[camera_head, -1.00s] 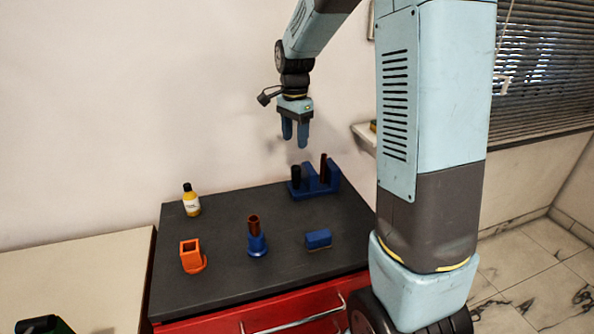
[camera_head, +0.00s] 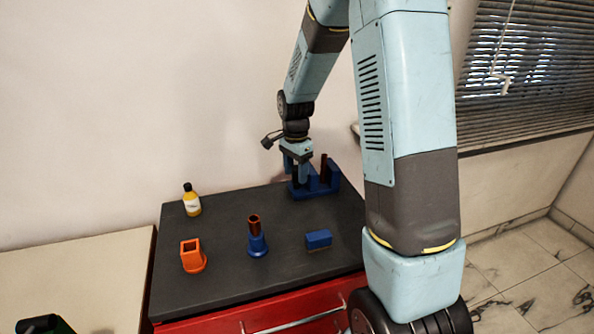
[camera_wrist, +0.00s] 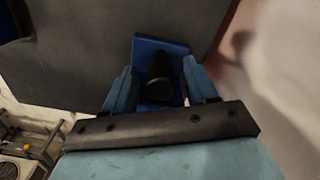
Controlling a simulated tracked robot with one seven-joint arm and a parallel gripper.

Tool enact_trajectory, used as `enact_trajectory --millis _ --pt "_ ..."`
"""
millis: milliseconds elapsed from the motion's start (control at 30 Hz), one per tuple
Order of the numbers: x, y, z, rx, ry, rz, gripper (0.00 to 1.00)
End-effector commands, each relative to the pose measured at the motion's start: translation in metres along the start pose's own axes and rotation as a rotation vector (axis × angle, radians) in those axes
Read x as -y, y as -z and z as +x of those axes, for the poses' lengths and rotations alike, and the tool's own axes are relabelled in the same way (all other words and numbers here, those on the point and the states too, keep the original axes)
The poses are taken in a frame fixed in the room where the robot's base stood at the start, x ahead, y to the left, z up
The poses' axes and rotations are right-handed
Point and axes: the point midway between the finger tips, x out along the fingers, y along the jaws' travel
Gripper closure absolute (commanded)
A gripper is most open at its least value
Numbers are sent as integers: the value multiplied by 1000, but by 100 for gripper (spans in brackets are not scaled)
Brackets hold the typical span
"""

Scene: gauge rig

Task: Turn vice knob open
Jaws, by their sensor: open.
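The blue vice (camera_head: 327,181) stands at the back right of the dark tabletop. In the wrist view its blue body (camera_wrist: 150,45) shows behind a black knob (camera_wrist: 160,78). My gripper (camera_head: 296,177) is over the vice's left end, pointing down. In the wrist view my gripper (camera_wrist: 158,88) is open, with one blue finger on each side of the black knob. I cannot tell whether the fingers touch the knob. In the head view the fingers mostly hide the knob. A brown-red upright part (camera_head: 323,165) shows on the vice's right side.
On the dark tabletop (camera_head: 225,285) stand a yellow bottle (camera_head: 192,205), an orange square socket (camera_head: 193,257), a blue holder (camera_head: 257,244) with a brown tube (camera_head: 254,223), and a blue block (camera_head: 318,239). A wall is close behind the vice.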

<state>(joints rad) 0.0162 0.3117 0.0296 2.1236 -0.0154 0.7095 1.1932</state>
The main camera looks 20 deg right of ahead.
Motion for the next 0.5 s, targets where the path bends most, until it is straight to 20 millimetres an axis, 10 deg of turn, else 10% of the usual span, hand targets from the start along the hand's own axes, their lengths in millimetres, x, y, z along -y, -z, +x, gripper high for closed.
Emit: enact_trajectory --millis 500 --pt "0 0 0 0 1 0 78"
